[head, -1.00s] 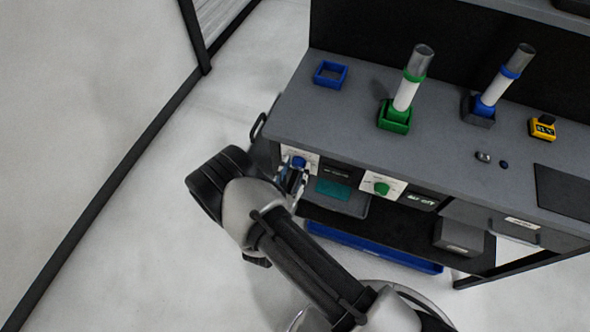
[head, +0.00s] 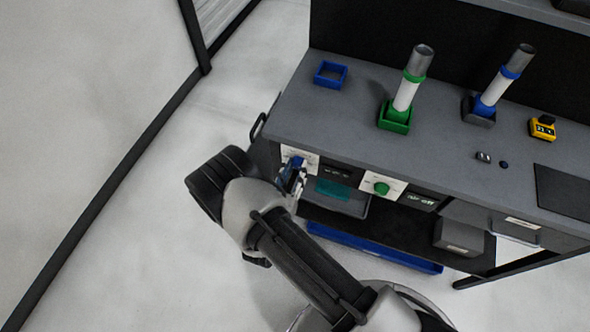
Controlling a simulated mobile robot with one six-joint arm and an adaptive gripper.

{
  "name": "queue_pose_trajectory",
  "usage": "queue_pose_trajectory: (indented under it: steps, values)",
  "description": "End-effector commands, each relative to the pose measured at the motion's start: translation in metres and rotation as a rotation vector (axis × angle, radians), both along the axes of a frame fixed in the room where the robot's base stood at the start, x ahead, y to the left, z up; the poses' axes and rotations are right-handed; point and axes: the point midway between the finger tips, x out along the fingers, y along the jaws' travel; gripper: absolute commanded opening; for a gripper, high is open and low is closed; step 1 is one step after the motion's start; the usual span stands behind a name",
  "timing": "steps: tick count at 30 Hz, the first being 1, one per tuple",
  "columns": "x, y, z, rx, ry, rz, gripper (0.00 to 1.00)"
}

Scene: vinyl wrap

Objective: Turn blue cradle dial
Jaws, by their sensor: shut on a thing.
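The blue dial (head: 297,161) sits on a white plate on the bench's front face, at the left end. My gripper (head: 294,172) is at this dial, shut on it, with its fingers reaching in from below and partly hiding it. The blue square cradle (head: 331,74) lies empty on the bench top at the back left. A green dial (head: 381,188) sits on its own white plate to the right, apart from my gripper.
On the bench top (head: 450,150) stand a green holder (head: 395,116) and a dark-and-blue holder (head: 478,111), each with a tilted white tube. A yellow device (head: 542,127) is at the right. A blue tray (head: 375,247) lies below. Floor to the left is clear.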

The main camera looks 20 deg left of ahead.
Motion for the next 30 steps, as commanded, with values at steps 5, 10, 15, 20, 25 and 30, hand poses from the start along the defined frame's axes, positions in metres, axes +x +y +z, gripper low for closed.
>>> queue_pose_trajectory:
  steps: [5,10,15,20,25,30]
  values:
    - [-0.0001,-0.0002,-0.0004,-0.155,0.013,0.0,0.08]
    - [-0.0002,-0.0002,-0.0004,-0.318,0.026,0.0,0.08]
    - [-0.0002,-0.0002,-0.0005,-0.479,0.039,0.0,0.08]
    - [-0.0002,-0.0003,-0.0005,-0.63,0.051,0.001,0.08]
    - [-0.0002,-0.0003,-0.0005,-0.791,0.063,0.001,0.08]
    - [-0.0002,-0.0003,-0.0006,-0.953,0.076,0.001,0.08]
